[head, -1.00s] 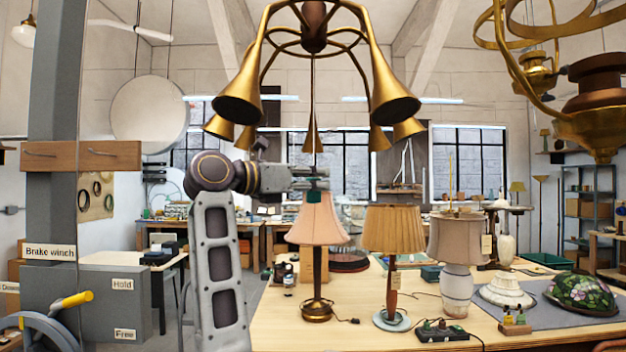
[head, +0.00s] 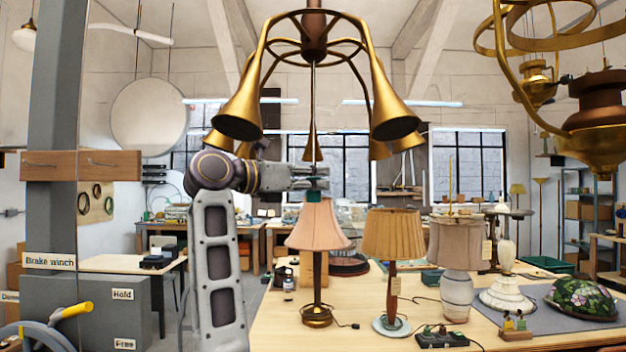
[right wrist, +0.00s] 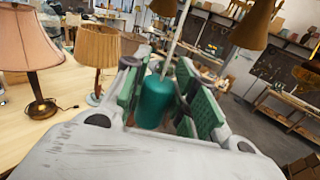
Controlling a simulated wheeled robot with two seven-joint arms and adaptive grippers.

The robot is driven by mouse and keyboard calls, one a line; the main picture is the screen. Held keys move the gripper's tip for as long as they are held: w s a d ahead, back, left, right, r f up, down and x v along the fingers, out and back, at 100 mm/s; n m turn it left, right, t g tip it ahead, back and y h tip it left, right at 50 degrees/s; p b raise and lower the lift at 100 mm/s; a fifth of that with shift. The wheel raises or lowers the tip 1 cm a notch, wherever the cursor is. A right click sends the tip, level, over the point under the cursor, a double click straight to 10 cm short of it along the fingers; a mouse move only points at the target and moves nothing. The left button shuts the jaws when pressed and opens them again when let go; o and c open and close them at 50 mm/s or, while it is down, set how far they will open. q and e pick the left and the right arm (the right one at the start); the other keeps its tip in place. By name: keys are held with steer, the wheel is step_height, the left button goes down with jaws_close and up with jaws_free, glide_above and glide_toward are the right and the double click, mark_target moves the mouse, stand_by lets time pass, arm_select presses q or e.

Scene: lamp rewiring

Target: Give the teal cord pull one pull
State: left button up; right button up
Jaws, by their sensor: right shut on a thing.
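The teal cord pull (right wrist: 157,101) is a small cylinder hanging on a pale cord (right wrist: 176,40). In the right wrist view it sits between the green pads of my right gripper (right wrist: 160,98), which is shut on it. In the head view my right gripper (head: 312,179) is at the bottom of the cord under the brass chandelier (head: 314,35). A bit of the teal pull (head: 317,196) shows just below the fingers, in front of the pink lampshade (head: 318,224). My left gripper is not in view.
Table lamps with a pleated tan shade (head: 393,232) and a beige shade (head: 455,242) stand on the workbench (head: 350,335) beyond. Brass bells surround the cord above my gripper. A post with a grey brake winch box (head: 90,305) stands at left.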

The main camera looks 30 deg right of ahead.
steer(key=o, duration=1)
steer(key=shift+o, duration=0.2)
steer(key=a, duration=1.2)
steer(key=shift+s, duration=0.45)
steer(key=shift+d, duration=0.1)
